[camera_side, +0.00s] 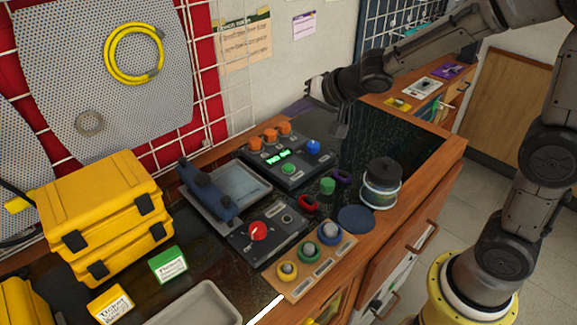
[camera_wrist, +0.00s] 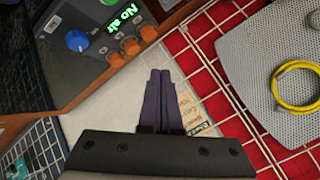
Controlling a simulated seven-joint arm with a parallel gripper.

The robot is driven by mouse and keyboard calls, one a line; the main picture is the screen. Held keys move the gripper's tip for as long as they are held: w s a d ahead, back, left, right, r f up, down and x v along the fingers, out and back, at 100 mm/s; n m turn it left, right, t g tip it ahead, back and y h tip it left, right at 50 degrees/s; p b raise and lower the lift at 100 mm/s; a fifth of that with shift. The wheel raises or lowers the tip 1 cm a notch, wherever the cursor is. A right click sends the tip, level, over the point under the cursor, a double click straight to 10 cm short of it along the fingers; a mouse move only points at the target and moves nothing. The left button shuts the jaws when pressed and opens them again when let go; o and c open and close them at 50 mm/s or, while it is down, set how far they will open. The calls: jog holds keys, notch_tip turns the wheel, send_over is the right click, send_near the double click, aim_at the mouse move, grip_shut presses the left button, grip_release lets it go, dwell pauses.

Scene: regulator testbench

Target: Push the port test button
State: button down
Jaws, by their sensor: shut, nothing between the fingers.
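A dark control box (camera_side: 262,171) sits on the bench. It has several orange knobs (camera_side: 270,136), a lit green display (camera_side: 279,156), a green button (camera_side: 288,168) and a blue knob (camera_side: 313,147). In the wrist view the display (camera_wrist: 122,18) reads "No air", near the blue knob (camera_wrist: 77,41) and orange knobs (camera_wrist: 132,47). A second panel (camera_side: 243,240) has a red knob (camera_side: 258,231) and a small dark round part (camera_side: 287,218). No label names the port test button legibly.
A grey tray (camera_side: 245,185) with a blue device (camera_side: 208,195) stands left of the box. Coloured rings and a dark-topped jar (camera_side: 381,184) stand to the right. Yellow cases (camera_side: 100,215) stand at left. The bench's dark far right end is clear.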

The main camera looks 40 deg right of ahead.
jog(key=g, duration=0.1)
send_over(292, 169)
notch_tip(292, 169, down, 4)
jog(key=shift+w, duration=0.1)
jog(key=shift+f, duration=0.3)
jog(key=shift+f, duration=4.15)
jog(key=shift+f, duration=0.4)
jog(key=shift+f, duration=0.6)
jog(key=shift+r, duration=1)
